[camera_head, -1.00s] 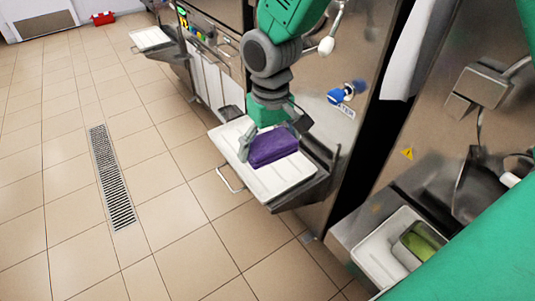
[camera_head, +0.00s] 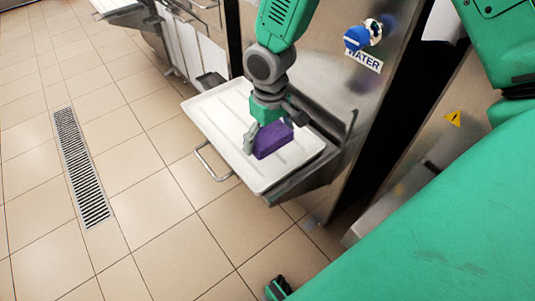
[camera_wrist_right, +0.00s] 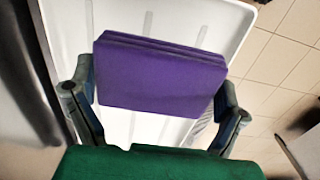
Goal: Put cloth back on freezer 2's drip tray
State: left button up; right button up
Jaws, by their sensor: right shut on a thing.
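The purple folded cloth (camera_head: 273,141) is between the fingers of my right gripper (camera_head: 268,132), over the right half of the white drip tray (camera_head: 225,103). In the right wrist view the cloth (camera_wrist_right: 160,77) lies across the span between the two fingers (camera_wrist_right: 158,112), with the white ribbed tray (camera_wrist_right: 215,22) behind it. The gripper is shut on the cloth. I cannot tell whether the cloth's underside touches the tray. My left gripper is not seen.
The steel freezer front with a blue WATER tap (camera_head: 357,39) rises behind the tray. A wire handle (camera_head: 211,163) sticks out below the tray's front. Another tray (camera_head: 118,6) is at the upper left. A floor drain (camera_head: 81,166) lies in open tiled floor.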

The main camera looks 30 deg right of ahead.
aim_at(268, 158)
jog(key=shift+d+f, duration=0.15)
jog(key=shift+f, duration=0.45)
jog(key=shift+d+f, duration=0.15)
jog(key=shift+f, duration=0.4)
jog(key=f, duration=0.1)
jog(key=a+f+b, duration=0.1)
jog(key=shift+a+f, duration=0.1)
jog(key=shift+f, duration=0.2)
jog(key=shift+a+f+b, duration=0.2)
jog(key=shift+f+b, duration=0.15)
jog(key=shift+d, duration=0.3)
jog(key=o, duration=0.7)
jog(key=shift+d+f, duration=0.1)
jog(key=shift+d, duration=0.15)
jog(key=shift+a+r, duration=0.25)
jog(key=shift+r, duration=0.2)
jog(key=r+p, duration=0.2)
jog(key=r, duration=0.3)
jog(key=r+p, duration=0.2)
jog(key=r, duration=0.3)
jog(key=shift+d+r, duration=0.2)
jog(key=shift+r, duration=0.1)
jog(key=shift+a+r, duration=0.1)
jog(key=shift+r, duration=0.25)
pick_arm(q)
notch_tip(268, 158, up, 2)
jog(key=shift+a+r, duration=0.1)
pick_arm(e)
jog(key=shift+a, duration=0.1)
